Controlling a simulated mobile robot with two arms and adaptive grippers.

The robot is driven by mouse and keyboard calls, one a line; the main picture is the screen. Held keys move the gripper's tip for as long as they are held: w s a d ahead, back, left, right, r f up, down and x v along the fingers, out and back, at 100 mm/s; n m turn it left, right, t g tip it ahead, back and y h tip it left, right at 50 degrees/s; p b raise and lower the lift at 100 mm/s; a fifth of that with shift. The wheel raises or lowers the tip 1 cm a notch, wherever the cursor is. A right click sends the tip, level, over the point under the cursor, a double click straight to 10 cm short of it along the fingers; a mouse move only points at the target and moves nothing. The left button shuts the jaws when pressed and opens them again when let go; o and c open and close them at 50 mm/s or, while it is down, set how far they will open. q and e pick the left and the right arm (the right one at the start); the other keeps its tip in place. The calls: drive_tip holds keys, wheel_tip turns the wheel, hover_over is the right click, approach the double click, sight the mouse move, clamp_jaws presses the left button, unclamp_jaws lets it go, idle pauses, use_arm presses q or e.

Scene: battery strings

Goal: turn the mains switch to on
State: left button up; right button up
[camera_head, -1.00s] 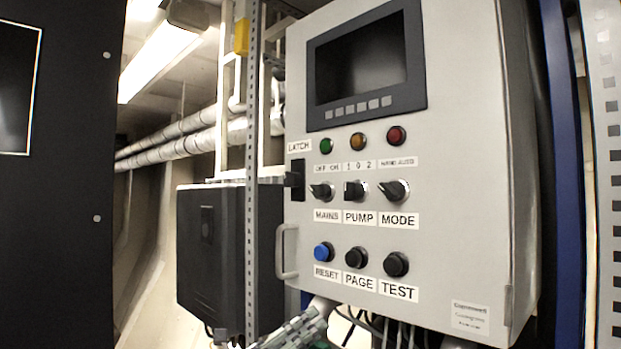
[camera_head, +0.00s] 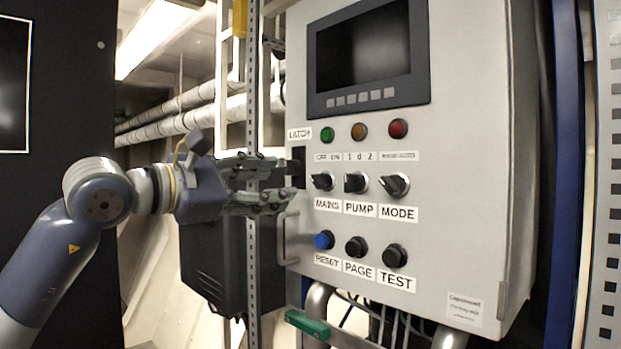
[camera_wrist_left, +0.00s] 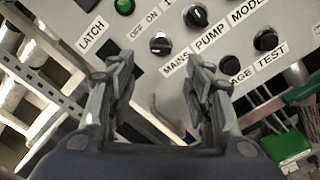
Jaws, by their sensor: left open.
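The mains switch (camera_head: 323,181) is a small dark rotary knob on the grey cabinet, above the MAINS label (camera_head: 328,204) and below the OFF and ON marks. It also shows in the left wrist view (camera_wrist_left: 160,44), just beyond and between the fingers. Its exact pointer direction is hard to tell. My left gripper (camera_head: 288,181) comes in from the left, with its fingertips near the latch and a little left of the switch. In the left wrist view the gripper (camera_wrist_left: 161,75) is open and empty, its two fingers apart. My right gripper is not in view.
The pump switch (camera_head: 355,183) and mode switch (camera_head: 395,185) sit right of mains. The blue reset button (camera_head: 324,240) is below. A latch (camera_head: 298,167) and door handle (camera_head: 284,240) lie at the cabinet's left edge. A perforated metal post (camera_head: 252,280) stands behind the gripper.

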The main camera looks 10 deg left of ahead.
sight(314, 182)
use_arm(q)
drive_tip(key=p+x, duration=0.4)
drive_tip(key=x, duration=0.5)
drive_tip(key=shift+d+r, duration=0.1)
drive_tip(key=shift+w+d+p, duration=0.25)
drive_tip(key=shift+w+p, duration=0.1)
drive_tip(key=shift+p, duration=0.05)
drive_tip(key=c, duration=1.1)
